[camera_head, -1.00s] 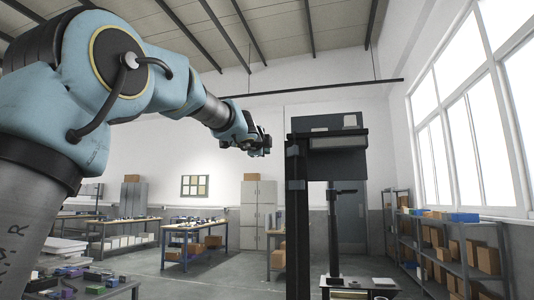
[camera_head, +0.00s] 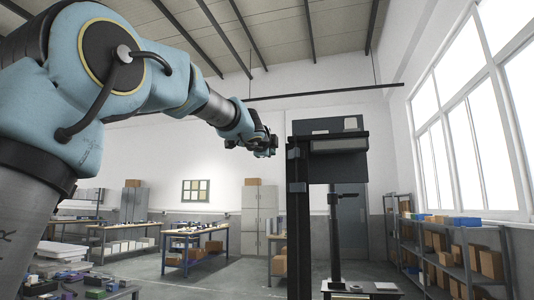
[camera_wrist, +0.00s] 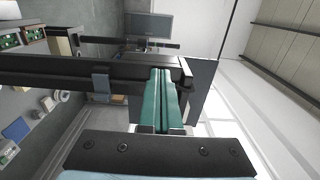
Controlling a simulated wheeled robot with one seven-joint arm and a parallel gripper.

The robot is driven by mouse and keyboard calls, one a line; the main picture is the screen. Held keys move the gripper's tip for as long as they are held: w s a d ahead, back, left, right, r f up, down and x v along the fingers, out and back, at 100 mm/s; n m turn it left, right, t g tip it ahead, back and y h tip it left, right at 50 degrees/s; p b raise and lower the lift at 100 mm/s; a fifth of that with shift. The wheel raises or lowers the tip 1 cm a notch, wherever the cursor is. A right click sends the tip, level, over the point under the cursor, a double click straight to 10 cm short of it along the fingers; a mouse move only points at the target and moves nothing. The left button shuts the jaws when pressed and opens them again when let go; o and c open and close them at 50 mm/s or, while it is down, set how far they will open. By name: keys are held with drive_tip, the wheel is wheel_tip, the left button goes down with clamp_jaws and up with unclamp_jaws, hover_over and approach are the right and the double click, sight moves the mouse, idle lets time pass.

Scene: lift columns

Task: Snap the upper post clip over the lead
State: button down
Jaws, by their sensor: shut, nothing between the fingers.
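A black lift column post (camera_head: 299,225) stands right of centre in the head view, with a dark box-like head (camera_head: 338,165) at its top. A small grey block on the upper post, which looks like the upper post clip (camera_head: 293,153), also shows in the wrist view (camera_wrist: 101,83). My gripper (camera_head: 271,146) is at the end of my raised arm, just left of the post top. In the wrist view its green fingers (camera_wrist: 160,72) are shut together and empty, pointing at the post. I cannot tell whether they touch it. I cannot make out the lead.
Metal shelves with boxes (camera_head: 450,250) line the right wall. Workbenches (camera_head: 190,237) and a grey cabinet (camera_head: 259,215) stand further back. The floor between is open.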

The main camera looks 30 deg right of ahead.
drive_tip(key=shift+s+d+b, duration=1)
drive_tip(key=shift+s+d, duration=1.25)
drive_tip(key=shift+d, duration=0.15)
drive_tip(key=shift+w+d, duration=0.1)
drive_tip(key=shift+d, duration=0.05)
drive_tip(key=shift+w+d, duration=0.35)
drive_tip(key=shift+w, duration=0.05)
drive_tip(key=b, duration=0.2)
approach(295, 152)
drive_tip(key=shift+a, duration=0.1)
